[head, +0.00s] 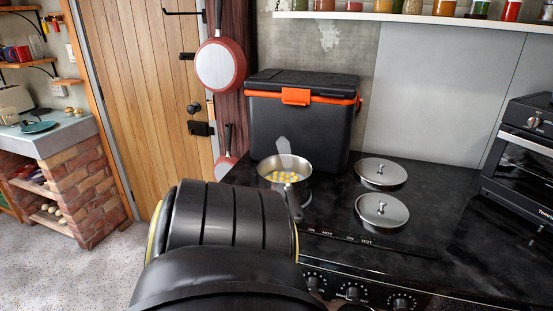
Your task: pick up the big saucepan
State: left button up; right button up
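A steel saucepan (270,177) stands upright at the left end of the black stove top, just in front of a cool box. It holds several yellow chunks. Its handle (294,206) points toward me, and its near end is partly hidden. A grey rounded piece shows above the far rim; I cannot tell what it is. It is the only saucepan I see on the stove. My dark arm link fills the lower middle of the head view, left of and nearer than the pan. Neither gripper shows, and I see nothing holding the pan.
The black cool box (297,127) with an orange latch stands behind the pan. Two round steel hob lids (381,172) lie to its right. A black oven (525,150) stands at far right. Red pans (220,66) hang by the wooden door. The stove's right part is clear.

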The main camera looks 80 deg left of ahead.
aim_at(288, 174)
jog(key=u, duration=2.1)
